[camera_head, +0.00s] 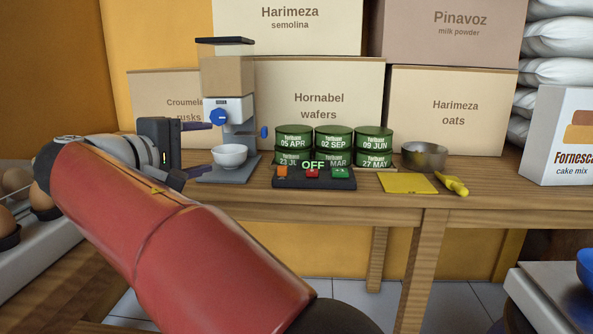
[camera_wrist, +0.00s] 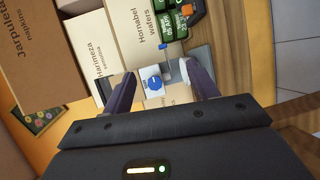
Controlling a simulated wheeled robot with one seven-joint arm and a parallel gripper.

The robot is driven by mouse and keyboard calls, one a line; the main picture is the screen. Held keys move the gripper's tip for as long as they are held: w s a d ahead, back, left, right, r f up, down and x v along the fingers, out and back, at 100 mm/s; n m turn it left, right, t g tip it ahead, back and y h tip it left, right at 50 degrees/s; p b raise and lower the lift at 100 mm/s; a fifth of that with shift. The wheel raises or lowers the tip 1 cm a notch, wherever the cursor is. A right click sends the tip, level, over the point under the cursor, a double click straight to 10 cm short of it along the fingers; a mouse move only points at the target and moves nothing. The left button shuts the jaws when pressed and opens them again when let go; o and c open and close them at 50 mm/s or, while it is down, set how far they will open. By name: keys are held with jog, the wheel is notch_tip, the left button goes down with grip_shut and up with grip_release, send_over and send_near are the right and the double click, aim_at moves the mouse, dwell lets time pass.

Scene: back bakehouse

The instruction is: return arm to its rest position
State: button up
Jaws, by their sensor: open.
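My red arm (camera_head: 150,230) reaches from the lower middle of the head view up to the left. My gripper (camera_head: 207,148) is at its end, above the left part of the wooden table, facing right. Its two fingers are apart with nothing held between them. It is in front of or beside a grinder (camera_head: 228,78) with a blue dial; the exact gap is hard to tell. A white bowl (camera_head: 230,157) stands on the grinder's grey base. In the wrist view the fingers (camera_wrist: 161,78) are spread, and the dial part of the grinder (camera_wrist: 153,84) shows between them.
Green tins (camera_head: 333,137) are stacked behind a dark button panel (camera_head: 314,177) reading OFF. A metal bowl (camera_head: 424,156), yellow cloth (camera_head: 408,183) and yellow tool (camera_head: 452,184) lie to the right. Large cartons (camera_head: 319,80) line the back. Eggs (camera_head: 40,196) sit in a tray at left.

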jog(key=w+d+f+m+g, duration=0.1)
jog(key=d+f+g, duration=0.25)
jog(key=d, duration=0.95)
jog(key=s+d+f+m+g+y+p, duration=0.1)
jog(key=s+d+f+m+g+y, duration=0.2)
jog(key=d, duration=0.4)
jog(key=s+d+f+m+g+p, duration=0.1)
jog(key=s+d+f, duration=0.35)
jog(key=d, duration=0.25)
jog(key=s+d+f+m+y, duration=0.2)
jog(key=s+f+m, duration=0.1)
jog(key=s+f, duration=0.4)
jog(key=s+d+f+m+g+y, duration=0.1)
jog(key=s+d+f+m+y, duration=0.2)
jog(key=s+f, duration=0.4)
jog(key=s+m+p, duration=0.1)
jog(key=s, duration=0.2)
jog(key=shift+s+d, duration=0.15)
jog(key=shift+d, duration=0.1)
jog(key=shift+r, duration=0.1)
